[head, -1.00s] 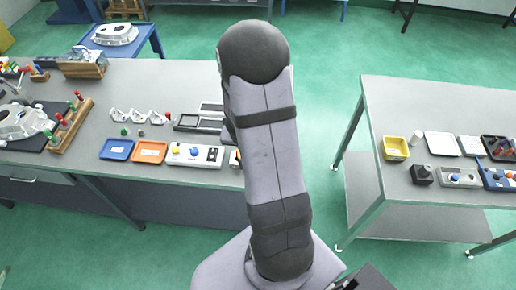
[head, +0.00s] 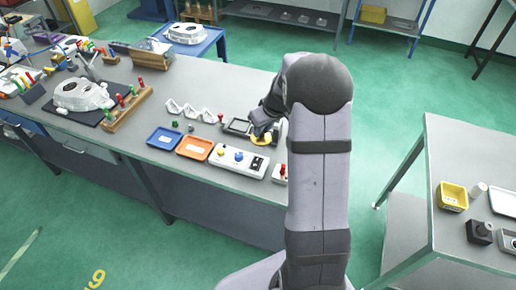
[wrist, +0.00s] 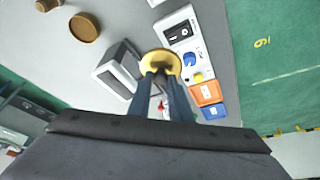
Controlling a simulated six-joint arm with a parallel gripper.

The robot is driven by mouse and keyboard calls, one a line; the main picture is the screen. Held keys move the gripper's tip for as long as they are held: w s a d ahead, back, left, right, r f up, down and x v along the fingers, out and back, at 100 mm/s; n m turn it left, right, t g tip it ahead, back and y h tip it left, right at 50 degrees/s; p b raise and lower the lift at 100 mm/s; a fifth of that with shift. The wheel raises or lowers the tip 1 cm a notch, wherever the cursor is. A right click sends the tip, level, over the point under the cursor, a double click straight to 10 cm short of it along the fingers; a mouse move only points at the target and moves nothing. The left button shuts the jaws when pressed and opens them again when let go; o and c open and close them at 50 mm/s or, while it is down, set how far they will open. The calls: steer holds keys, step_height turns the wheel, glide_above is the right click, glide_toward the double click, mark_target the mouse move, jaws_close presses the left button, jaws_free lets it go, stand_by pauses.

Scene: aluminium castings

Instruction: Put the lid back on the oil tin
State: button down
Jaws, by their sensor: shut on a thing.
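My gripper (wrist: 161,78) is shut on a round yellow lid (wrist: 168,62), which lies across the fingertips in the wrist view. The lid (head: 261,139) also shows in the head view, partly covered by my gripper (head: 262,126), over the right part of the long grey bench. A round brown container (wrist: 84,28) with a lighter rim stands on the bench at the upper left of the wrist view, apart from the lid. It may be the oil tin, but I cannot tell. My arm hides that part of the bench in the head view.
A white switch box (head: 238,160) and orange (head: 195,148) and blue (head: 165,138) trays line the bench's front edge. A dark-framed tray (head: 238,126) is close to my gripper. A smaller brown thing (wrist: 46,4) is at the wrist view's top edge.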

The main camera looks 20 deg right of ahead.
steer(key=shift+n, duration=0.4)
steer(key=w+d, duration=0.2)
steer(key=d, duration=0.1)
steer(key=w+d, duration=0.1)
steer(key=d, duration=0.2)
steer(key=w+d+r, duration=0.1)
steer(key=w+d, duration=0.1)
steer(key=d, duration=0.1)
steer(key=shift+w+d+r, duration=0.1)
steer(key=shift+w+d, duration=0.1)
steer(key=shift+w, duration=0.1)
steer(key=s+d+f+m, duration=0.1)
steer(key=d+f+m, duration=0.1)
steer(key=d+f, duration=0.3)
steer(key=shift+s+d+f+h+b, duration=0.3)
steer(key=shift+s+d+b, duration=0.1)
steer(key=shift+d, duration=1.75)
steer(key=shift+f, duration=0.15)
steer(key=shift+f+b, duration=1)
steer(key=shift+f, duration=1.05)
steer(key=shift+f+b, duration=0.9)
steer(key=shift+f, duration=0.05)
steer(key=shift+b, duration=0.45)
